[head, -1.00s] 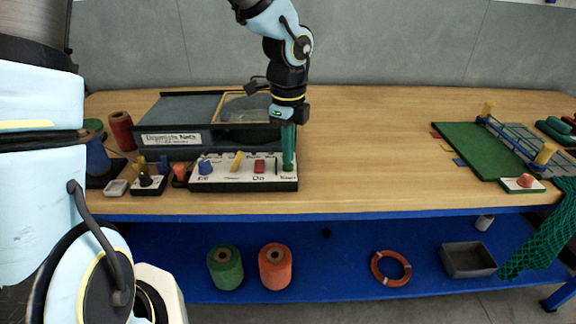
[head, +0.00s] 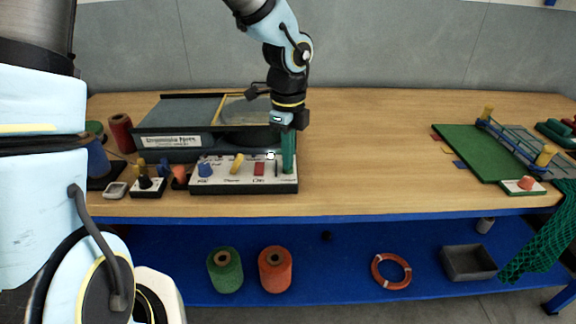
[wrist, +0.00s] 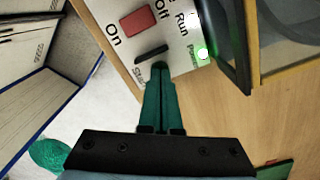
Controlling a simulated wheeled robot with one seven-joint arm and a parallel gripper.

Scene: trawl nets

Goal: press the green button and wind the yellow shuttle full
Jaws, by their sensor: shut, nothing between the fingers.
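My gripper (head: 288,170) is shut and empty, pointing down at the right end of the white control panel (head: 220,182). In the wrist view its teal fingertips (wrist: 160,68) sit beside the Start label and a black slot. The green button is not distinct; the fingertips cover that spot, and I cannot tell how far it is pressed. A lamp by the Power label (wrist: 203,53) glows green-white. The panel also has a red switch (head: 259,168), a yellow lever (head: 237,164) and a blue knob (head: 205,169). I cannot tell which yellow piece is the shuttle.
Behind the panel stands a dark machine (head: 175,140) with a yellow-framed window. Thread spools (head: 121,133) and small fittings (head: 148,184) crowd the left. A green board (head: 470,150) with a railed frame lies right. The middle of the table is clear.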

